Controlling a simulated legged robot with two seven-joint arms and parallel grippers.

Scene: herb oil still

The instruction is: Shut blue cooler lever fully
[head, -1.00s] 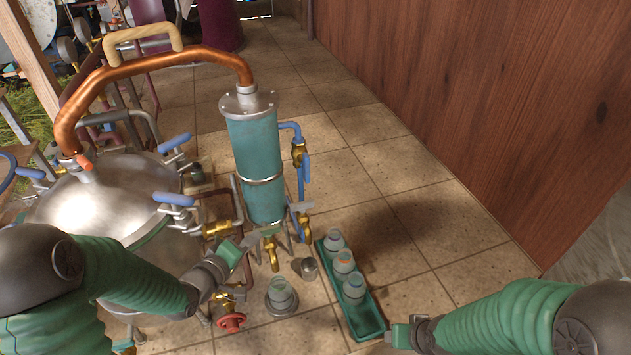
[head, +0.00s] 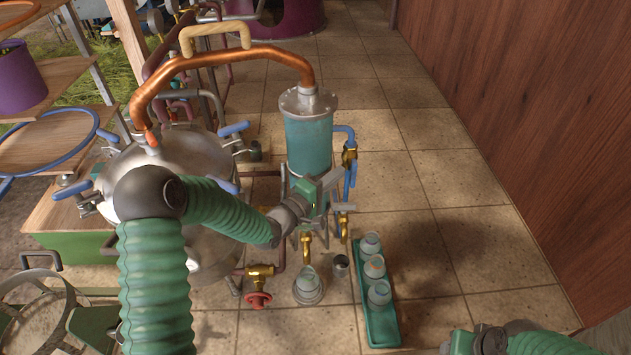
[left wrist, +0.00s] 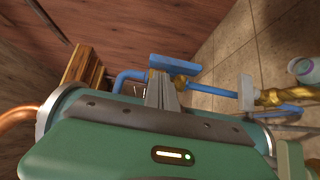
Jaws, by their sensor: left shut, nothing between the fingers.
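The blue cooler lever (head: 353,173) sits on a brass valve (head: 348,155) in the blue pipe beside the teal cooler column (head: 308,145). It hangs roughly along the pipe. In the left wrist view the lever (left wrist: 175,66) is a flat blue bar just beyond my fingertips. My left gripper (head: 336,179) is shut and empty, in front of the column, with its fingertips pointing at the lever. I cannot tell whether they touch it. My right gripper (head: 447,347) is at the bottom edge, partly cut off, away from the cooler.
A lower brass valve with a pale lever (left wrist: 247,92) is near my left fingers. Below stand a green tray (head: 381,325) with three jars, a single jar (head: 307,283) and a small metal cup (head: 341,266). The steel still (head: 205,160) is left. Tile floor to the right is clear.

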